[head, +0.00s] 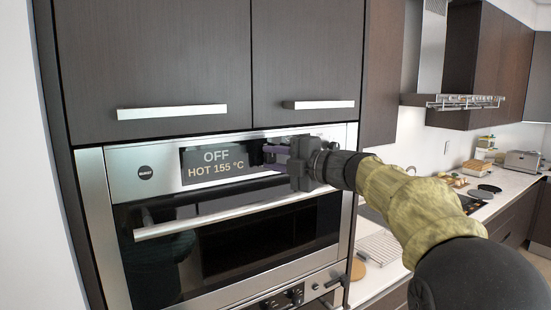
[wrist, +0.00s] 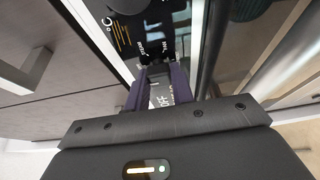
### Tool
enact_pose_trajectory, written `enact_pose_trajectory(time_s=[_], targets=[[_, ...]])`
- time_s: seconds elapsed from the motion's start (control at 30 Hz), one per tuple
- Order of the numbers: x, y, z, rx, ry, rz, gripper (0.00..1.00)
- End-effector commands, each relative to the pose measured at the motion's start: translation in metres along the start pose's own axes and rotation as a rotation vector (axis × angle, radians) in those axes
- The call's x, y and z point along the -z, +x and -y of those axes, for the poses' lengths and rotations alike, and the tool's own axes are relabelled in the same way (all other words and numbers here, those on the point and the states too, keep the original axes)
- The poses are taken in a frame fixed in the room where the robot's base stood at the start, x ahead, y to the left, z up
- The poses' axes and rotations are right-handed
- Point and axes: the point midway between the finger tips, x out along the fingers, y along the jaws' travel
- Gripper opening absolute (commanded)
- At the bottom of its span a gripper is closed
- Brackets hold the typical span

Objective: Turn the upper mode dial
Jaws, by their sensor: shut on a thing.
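The upper oven's control panel (head: 125,158) has a dark display (head: 217,164) reading "OFF" and "HOT 155 °C". My gripper (head: 272,158) is at the panel's right part, to the right of the display, and covers the dial there in the head view. In the wrist view, the purple fingers (wrist: 162,92) are shut on the upper mode dial, a small light piece between them. White lettering shows around it, partly hidden by the fingers. The dial's exact angle cannot be told.
The upper oven's horizontal door handle (head: 195,221) runs just below the panel. A lower oven with its own knobs (head: 285,299) sits beneath. Cabinet doors with bar handles (head: 172,111) are above. A counter with several items lies to the right.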

Motion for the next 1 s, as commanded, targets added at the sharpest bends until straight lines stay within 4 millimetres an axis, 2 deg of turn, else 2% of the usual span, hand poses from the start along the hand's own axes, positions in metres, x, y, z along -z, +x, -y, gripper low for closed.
enact_pose_trajectory(time_s=[0.17,0.2,0.3,0.7,0.87,1.0], targets=[[0.0,0.0,0.002,0.003,-0.002,0.0,0.01],[0.0,0.0,0.002,0.003,-0.002,0.0,0.26],[0.0,0.0,0.001,0.003,-0.001,0.0,0.45],[-0.001,-0.005,0.001,0.001,-0.001,0.001,0.45],[-0.001,-0.025,0.002,0.001,-0.001,0.004,0.45],[-0.001,-0.052,0.003,0.0,-0.002,0.004,0.45]])
